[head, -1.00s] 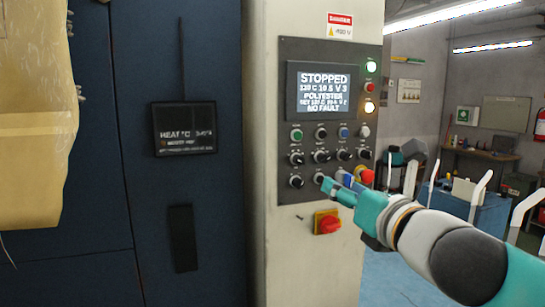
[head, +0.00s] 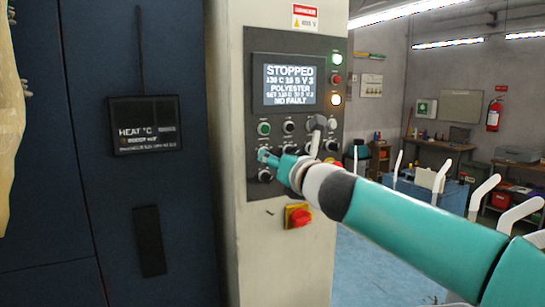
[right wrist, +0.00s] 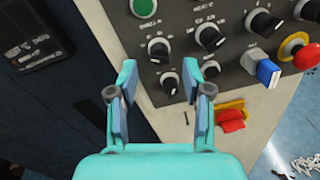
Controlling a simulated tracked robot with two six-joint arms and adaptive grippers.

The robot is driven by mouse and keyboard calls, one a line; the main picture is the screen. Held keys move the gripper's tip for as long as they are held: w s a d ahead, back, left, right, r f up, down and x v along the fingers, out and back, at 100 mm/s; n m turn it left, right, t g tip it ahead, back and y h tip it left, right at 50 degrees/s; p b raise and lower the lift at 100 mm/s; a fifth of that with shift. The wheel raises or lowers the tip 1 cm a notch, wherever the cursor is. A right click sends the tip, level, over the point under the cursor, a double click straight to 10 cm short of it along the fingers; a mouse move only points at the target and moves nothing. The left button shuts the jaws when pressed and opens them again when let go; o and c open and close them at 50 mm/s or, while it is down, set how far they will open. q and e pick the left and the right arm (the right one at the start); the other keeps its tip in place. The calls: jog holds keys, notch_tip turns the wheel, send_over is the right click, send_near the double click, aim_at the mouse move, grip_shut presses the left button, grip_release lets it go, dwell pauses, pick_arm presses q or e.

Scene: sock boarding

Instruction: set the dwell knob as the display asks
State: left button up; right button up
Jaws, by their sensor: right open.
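The display (head: 289,84) on the control panel reads STOPPED, POLYESTER and NO FAULT; its two lines of figures are too blurred to read surely. Several black knobs with white marks sit below it. My right gripper (head: 266,160) is in front of the lower left knobs and hides some. In the right wrist view my right gripper (right wrist: 159,68) is open and empty, with a lower-row knob (right wrist: 170,84) between its fingers. Another knob (right wrist: 158,49) is just above, and one (right wrist: 211,69) is behind the right finger. The knob labels are not readable, so I cannot tell which is dwell.
A green button (right wrist: 144,7), a blue switch (right wrist: 267,72) and a red mushroom button (right wrist: 306,56) share the panel. A red rotary switch on a yellow plate (head: 298,216) is below. A dark blue cabinet (head: 50,200) stands left.

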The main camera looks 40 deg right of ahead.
jog(key=shift+x, duration=1.75)
